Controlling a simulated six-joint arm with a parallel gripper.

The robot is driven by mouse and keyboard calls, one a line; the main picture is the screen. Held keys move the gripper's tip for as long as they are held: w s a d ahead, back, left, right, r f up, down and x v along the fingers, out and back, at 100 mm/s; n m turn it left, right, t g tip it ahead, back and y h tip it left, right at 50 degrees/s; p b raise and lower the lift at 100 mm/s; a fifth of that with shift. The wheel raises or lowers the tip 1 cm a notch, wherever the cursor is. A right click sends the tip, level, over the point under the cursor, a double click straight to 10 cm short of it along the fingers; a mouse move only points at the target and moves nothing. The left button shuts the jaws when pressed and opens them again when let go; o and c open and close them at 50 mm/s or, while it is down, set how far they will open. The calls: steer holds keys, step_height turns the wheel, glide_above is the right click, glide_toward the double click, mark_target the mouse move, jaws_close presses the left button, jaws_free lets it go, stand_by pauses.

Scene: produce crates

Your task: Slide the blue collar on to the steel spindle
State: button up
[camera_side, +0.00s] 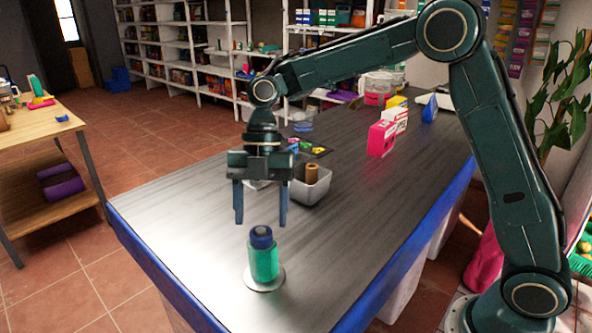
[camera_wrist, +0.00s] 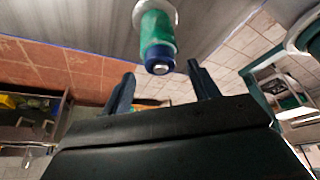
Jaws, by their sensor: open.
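The blue collar (camera_side: 261,237) sits around the top of the steel spindle, above a green sleeve (camera_side: 264,262) on the same upright post. The post stands on a round pale base (camera_side: 265,280) near the table's front end. In the wrist view the collar (camera_wrist: 159,56) shows with the bright spindle tip (camera_wrist: 160,69) poking through its middle. My gripper (camera_side: 261,220) points down just above and behind the post, fingers wide apart with nothing between them. In the wrist view the gripper's fingers (camera_wrist: 160,78) stand to either side of the collar, apart from it.
A grey bin (camera_side: 313,190) with a brown roll (camera_side: 312,174) stands behind my gripper. Pink and white boxes (camera_side: 381,138) stand farther back on the table (camera_side: 190,225).

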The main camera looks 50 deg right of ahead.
steer(key=shift+v, duration=2.35)
steer(key=shift+r, duration=0.15)
steer(key=s+d+r+m+t, duration=0.2)
steer(key=s+r+m, duration=0.2)
steer(key=s+m, duration=0.25)
steer(key=s+d+r+m+t, duration=0.2)
steer(key=s+r+m+t, duration=0.1)
steer(key=s+m, duration=0.3)
steer(key=s+d+f+m+t+h, duration=0.3)
steer(key=s+d+f+m, duration=0.1)
steer(key=s+d+m, duration=0.5)
steer(key=shift+s+d+f+m+h, duration=0.2)
steer(key=shift+s+d+m+h, duration=0.15)
steer(key=shift+s+m, duration=1.3)
steer(key=shift+w+m, duration=0.3)
